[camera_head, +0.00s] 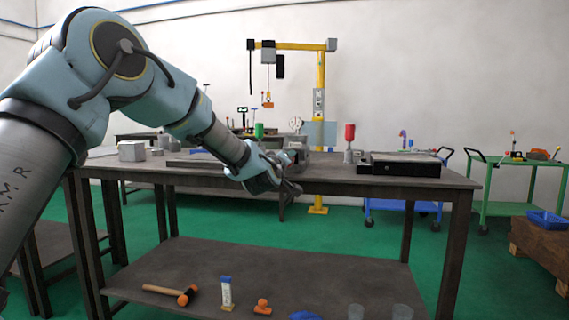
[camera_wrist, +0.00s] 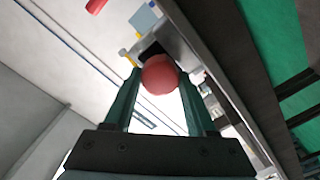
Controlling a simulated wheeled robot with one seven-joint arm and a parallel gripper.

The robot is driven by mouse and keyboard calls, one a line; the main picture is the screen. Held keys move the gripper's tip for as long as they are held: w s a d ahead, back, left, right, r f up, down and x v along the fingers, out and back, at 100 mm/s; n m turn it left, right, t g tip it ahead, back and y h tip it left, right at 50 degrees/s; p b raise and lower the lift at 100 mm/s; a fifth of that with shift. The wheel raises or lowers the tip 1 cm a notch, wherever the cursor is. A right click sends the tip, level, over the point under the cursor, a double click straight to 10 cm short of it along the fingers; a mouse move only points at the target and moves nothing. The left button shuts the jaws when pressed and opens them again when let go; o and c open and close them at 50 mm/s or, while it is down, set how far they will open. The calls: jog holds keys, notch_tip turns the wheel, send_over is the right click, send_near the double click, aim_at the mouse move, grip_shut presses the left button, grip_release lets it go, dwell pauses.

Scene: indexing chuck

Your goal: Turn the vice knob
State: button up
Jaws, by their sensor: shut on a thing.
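The red, ball-shaped vice knob (camera_wrist: 159,76) shows in the middle of the wrist view, between the two fingers of my gripper (camera_wrist: 158,84). My gripper is shut on it. Behind the knob is a grey block-like body with a dark recess, part of the vice (camera_wrist: 172,42). In the head view my gripper (camera_head: 291,188) is at the front edge of the workbench, near its middle. The knob is hidden there behind my gripper, and the vice (camera_head: 299,157) is partly covered by my arm.
The dark workbench (camera_head: 335,180) holds a black-and-grey box (camera_head: 400,164) at right, a red-topped bottle (camera_head: 349,140), and grey blocks (camera_head: 132,151) at left. A yellow hoist (camera_head: 320,85) stands behind.

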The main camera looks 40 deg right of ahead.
jog(key=m, duration=2)
jog(key=shift+s+d+f+b, duration=0.1)
jog(key=shift+s+f+b, duration=0.1)
jog(key=shift+b, duration=0.1)
jog(key=shift+m, duration=0.4)
jog(key=o, duration=1.4)
jog(key=shift+r, duration=0.1)
jog(key=v, duration=1.1)
jog(key=shift+w, duration=0.1)
